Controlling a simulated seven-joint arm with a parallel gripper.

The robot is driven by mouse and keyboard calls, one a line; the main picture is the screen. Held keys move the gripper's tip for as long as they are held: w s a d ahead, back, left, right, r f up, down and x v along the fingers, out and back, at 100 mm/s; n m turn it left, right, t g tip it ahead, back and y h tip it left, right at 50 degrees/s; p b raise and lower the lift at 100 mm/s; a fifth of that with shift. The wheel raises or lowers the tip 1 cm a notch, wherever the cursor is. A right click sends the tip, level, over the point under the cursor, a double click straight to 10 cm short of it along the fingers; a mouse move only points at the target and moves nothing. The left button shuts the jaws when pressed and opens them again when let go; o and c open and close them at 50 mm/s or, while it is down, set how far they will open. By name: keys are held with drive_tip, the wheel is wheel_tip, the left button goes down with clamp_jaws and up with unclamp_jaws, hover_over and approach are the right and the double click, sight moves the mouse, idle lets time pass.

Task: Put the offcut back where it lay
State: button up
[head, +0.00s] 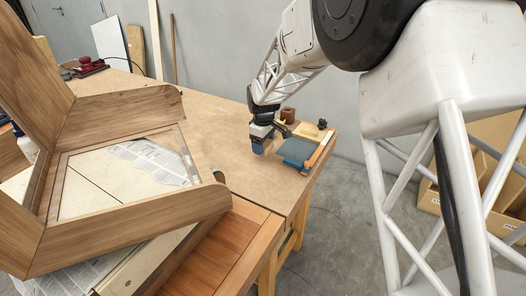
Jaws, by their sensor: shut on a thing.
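My gripper (261,142) is over the far right part of the wooden workbench (215,125), small in the head view. It is shut on a small light-brown piece, which looks like the offcut (258,148). The piece is partly covered by the fingers. It is at or just above the bench top; I cannot tell whether it touches. A blue pad (295,150) lies just right of the gripper.
A large bent-wood frame (130,215) fills the left foreground. A red tool (90,66) lies at the far left. The middle bench top is clear.

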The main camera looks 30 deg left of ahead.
sight(263, 157)
drive_tip(key=shift+w+a, duration=0.1)
drive_tip(key=shift+w, duration=0.05)
drive_tip(key=shift+f, duration=1.75)
drive_tip(key=shift+f, duration=0.1)
drive_tip(key=o, duration=0.9)
drive_tip(key=shift+o, duration=0.2)
wheel_tip(263, 157, up, 12)
drive_tip(key=shift+r, duration=0.15)
